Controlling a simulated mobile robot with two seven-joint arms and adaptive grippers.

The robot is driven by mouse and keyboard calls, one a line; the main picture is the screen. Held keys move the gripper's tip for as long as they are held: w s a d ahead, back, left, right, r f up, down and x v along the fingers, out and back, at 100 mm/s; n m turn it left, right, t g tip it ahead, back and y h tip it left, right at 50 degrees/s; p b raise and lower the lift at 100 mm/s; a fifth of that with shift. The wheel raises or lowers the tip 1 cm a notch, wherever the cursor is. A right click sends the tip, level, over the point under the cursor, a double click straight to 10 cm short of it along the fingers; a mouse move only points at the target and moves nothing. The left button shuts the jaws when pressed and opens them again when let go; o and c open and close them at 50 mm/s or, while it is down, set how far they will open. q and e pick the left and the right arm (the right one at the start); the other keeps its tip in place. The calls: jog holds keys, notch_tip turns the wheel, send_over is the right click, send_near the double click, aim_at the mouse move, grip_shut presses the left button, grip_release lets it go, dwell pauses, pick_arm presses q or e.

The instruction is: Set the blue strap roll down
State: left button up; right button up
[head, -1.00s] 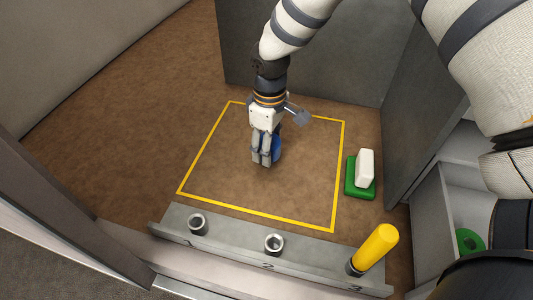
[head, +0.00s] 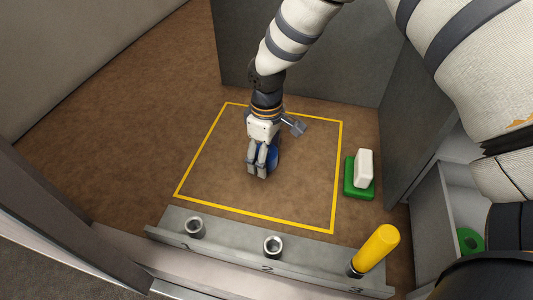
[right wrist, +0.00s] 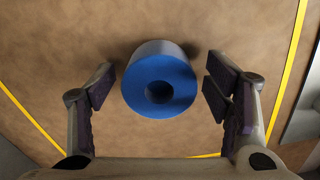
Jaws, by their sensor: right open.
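The blue strap roll (right wrist: 160,84) stands on the brown surface (right wrist: 160,25) in the right wrist view, its flat end with the round hole facing the camera. My right gripper (right wrist: 157,92) is open, with one finger on each side of the roll and a gap showing on both sides. In the head view the right gripper (head: 262,172) points down inside the yellow outline (head: 260,216). It partly hides the roll (head: 274,158), whose blue edge shows at its right. My left gripper is not in view.
A grey ledge (head: 225,238) with two grey sockets and a yellow cylinder (head: 378,246) runs along the front. A white block (head: 363,168) on a green base (head: 350,187) stands right of the outline. Grey walls close the back and right. The outline's left part is clear.

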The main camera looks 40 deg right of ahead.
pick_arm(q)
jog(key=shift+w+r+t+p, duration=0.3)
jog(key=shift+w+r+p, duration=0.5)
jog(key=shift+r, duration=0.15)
pick_arm(e)
notch_tip(320, 180, up, 12)
jog(key=shift+f, duration=0.15)
